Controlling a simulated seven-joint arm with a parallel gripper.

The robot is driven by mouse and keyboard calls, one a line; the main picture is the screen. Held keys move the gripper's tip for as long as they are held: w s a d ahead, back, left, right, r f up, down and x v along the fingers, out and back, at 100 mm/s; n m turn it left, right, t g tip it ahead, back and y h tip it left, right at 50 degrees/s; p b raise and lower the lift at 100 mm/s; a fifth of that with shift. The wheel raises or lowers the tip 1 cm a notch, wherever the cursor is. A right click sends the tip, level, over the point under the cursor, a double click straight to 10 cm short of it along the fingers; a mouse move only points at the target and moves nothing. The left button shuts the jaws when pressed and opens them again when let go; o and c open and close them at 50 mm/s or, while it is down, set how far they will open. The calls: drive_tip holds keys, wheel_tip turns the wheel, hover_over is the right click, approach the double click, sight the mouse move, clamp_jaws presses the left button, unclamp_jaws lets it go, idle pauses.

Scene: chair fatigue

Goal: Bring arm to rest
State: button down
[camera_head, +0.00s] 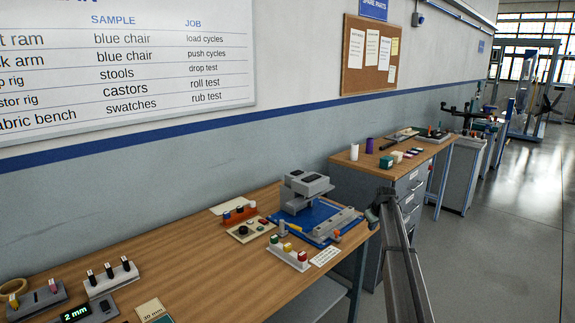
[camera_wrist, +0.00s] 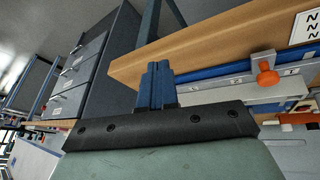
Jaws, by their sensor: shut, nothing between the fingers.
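My arm (camera_head: 405,265) rises from the bottom right in the head view, right of the near bench. Its end shows near the bench's front right corner, where the fingers are too small to make out. In the wrist view my gripper (camera_wrist: 157,68) has its two blue fingers together, with nothing between them. The fingers point toward the edge of the wooden bench (camera_wrist: 190,47) and appear apart from it.
The near bench (camera_head: 190,265) carries a blue fixture plate with a grey block (camera_head: 306,185), a button box (camera_head: 289,253) and small racks. A drawer cabinet (camera_wrist: 90,65) stands beyond my gripper. A second bench (camera_head: 350,164) stands farther back. Open floor (camera_head: 500,230) lies at right.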

drive_tip(key=s+d+f+m, duration=0.1)
drive_tip(key=s+d+f, duration=0.2)
drive_tip(key=s+f, duration=0.3)
drive_tip(key=s+a+f+m+g, duration=0.1)
drive_tip(key=s+a+f+g, duration=0.2)
drive_tip(key=s+a+f, duration=0.8)
drive_tip(key=s+a+f+m+g, duration=0.1)
drive_tip(key=s+a+f+g, duration=0.15)
drive_tip(key=s+f, duration=1.65)
drive_tip(key=s+a+f+g, duration=0.2)
drive_tip(key=s+f, duration=0.1)
drive_tip(key=s, duration=1.1)
drive_tip(key=s+a+f+m+g, duration=0.1)
drive_tip(key=s+a+f+g, duration=0.1)
drive_tip(key=s, duration=1.2)
drive_tip(key=s+a+f+g, duration=0.2)
drive_tip(key=s+a+f, duration=0.1)
drive_tip(key=s, duration=1.2)
drive_tip(key=shift+a+f+m, duration=0.25)
drive_tip(key=shift+f+m, duration=0.05)
drive_tip(key=shift+f, duration=0.15)
